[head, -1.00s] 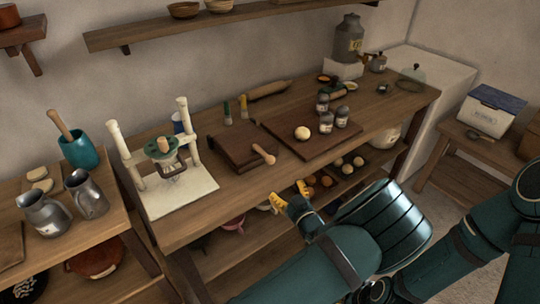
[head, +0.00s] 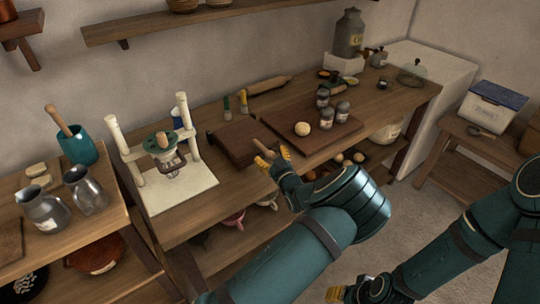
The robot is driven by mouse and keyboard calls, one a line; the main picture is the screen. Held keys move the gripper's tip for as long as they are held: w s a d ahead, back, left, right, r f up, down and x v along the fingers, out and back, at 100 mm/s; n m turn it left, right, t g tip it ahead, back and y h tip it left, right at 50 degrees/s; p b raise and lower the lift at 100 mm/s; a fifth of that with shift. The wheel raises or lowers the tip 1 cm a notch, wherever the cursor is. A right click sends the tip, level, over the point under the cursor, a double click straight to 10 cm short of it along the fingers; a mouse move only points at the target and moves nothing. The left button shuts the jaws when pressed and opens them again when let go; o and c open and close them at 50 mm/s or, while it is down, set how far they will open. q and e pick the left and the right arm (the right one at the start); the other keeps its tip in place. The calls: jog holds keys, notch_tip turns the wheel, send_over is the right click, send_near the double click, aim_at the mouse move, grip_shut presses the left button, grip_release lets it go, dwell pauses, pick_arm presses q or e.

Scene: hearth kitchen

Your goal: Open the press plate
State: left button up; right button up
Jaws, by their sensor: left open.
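The press is a flat dark wooden block (head: 232,143) on the middle of the workbench, and its upper plate lies flat, closed. A pale wooden handle (head: 266,147) sticks out at its front right. My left gripper (head: 274,158) is open, with its yellow fingertips right at the handle. I cannot tell whether they touch it or straddle it, and part of the handle is hidden by the fingers. My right gripper (head: 336,294) is low at the bottom edge, away from the bench, and only partly seen.
A board (head: 325,119) with a dough ball (head: 302,129) and several jars (head: 325,121) lies to the right. A white-framed stand (head: 165,165) stands to the left. The lower shelf holds bowls and rolls.

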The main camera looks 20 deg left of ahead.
pick_arm(q)
jog(key=shift+w+a, duration=0.2)
grip_shut()
